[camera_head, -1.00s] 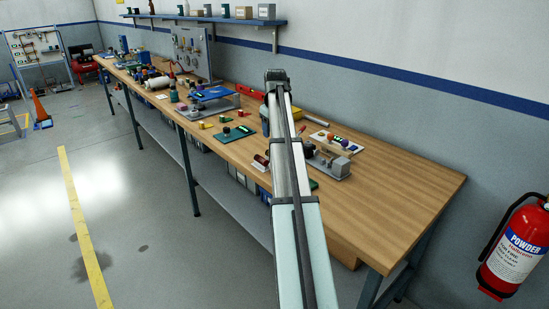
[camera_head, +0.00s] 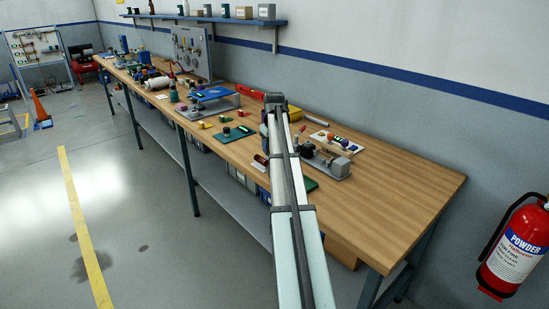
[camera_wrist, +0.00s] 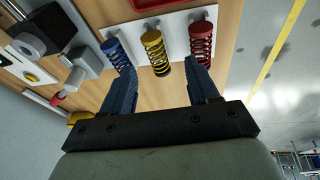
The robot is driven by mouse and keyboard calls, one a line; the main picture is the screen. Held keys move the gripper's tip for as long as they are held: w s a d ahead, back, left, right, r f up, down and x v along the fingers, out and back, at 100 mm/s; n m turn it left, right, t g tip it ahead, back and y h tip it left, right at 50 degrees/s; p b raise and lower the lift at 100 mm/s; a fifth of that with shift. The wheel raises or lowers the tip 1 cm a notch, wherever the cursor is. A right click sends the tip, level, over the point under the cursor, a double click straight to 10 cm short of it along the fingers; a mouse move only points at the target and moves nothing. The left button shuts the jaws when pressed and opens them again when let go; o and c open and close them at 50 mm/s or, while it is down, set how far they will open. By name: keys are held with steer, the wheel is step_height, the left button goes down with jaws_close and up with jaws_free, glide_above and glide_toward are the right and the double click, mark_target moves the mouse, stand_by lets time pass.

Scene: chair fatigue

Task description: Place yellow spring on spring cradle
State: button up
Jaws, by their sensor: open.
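I cannot make out for certain which object is the spring cradle.
A grey metal fixture (camera_head: 330,167) stands on the wooden bench (camera_head: 400,185), right of my arm. A white board with coloured knobs (camera_head: 338,142) lies behind it. A green board (camera_head: 234,134) lies left. The bench's right end is clear.

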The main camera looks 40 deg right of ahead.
steer(key=x, duration=0.5)
steer(key=shift+w+d+r, duration=0.1)
steer(key=shift+w+d, duration=0.05)
steer(key=shift+d, duration=0.05)
jaws_close()
stand_by(0.3)
steer(key=shift+r, duration=0.15)
step_height(320, 180, up, 10)
stand_by(0.5)
